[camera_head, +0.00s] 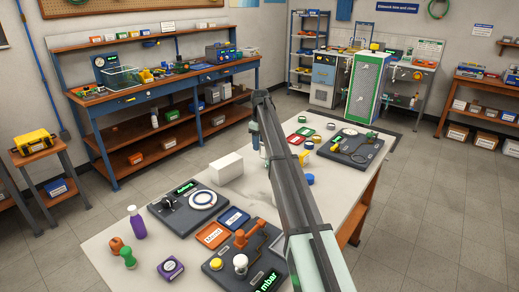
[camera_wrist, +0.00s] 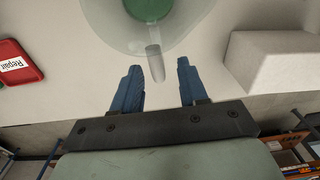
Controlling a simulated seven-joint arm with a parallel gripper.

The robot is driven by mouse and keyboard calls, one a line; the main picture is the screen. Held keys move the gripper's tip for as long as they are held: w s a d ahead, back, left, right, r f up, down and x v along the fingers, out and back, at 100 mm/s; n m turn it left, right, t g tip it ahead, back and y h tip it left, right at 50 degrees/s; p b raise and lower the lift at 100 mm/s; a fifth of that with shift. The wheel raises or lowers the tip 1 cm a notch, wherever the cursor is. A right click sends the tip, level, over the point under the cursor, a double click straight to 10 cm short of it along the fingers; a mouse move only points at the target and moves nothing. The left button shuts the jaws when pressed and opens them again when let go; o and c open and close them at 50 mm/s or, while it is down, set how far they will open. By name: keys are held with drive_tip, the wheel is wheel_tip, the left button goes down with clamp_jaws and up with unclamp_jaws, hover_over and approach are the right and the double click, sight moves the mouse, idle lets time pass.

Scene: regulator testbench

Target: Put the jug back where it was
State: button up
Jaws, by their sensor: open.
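The jug (camera_wrist: 188,35) shows at the top of the wrist view. It is pale and see-through, with a green round area inside. Its handle (camera_wrist: 154,62) points toward my gripper and lies between the fingertips. My gripper (camera_wrist: 158,68) is open, one blue finger on each side of the handle, with a visible gap to each. In the head view my gripper (camera_head: 256,141) is partly hidden by my arm, and I cannot make out the jug there.
A white block (camera_wrist: 272,62) stands right of the jug; it also shows in the head view (camera_head: 226,167). A red "Repair" tray (camera_wrist: 14,62) lies to the left. Gauge boards (camera_head: 190,208), a purple bottle (camera_head: 137,222) and a board with a round gauge (camera_head: 350,146) occupy the table.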

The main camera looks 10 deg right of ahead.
wheel_tip(320, 180, up, 9)
drive_tip(key=shift+w+d+f, duration=0.1)
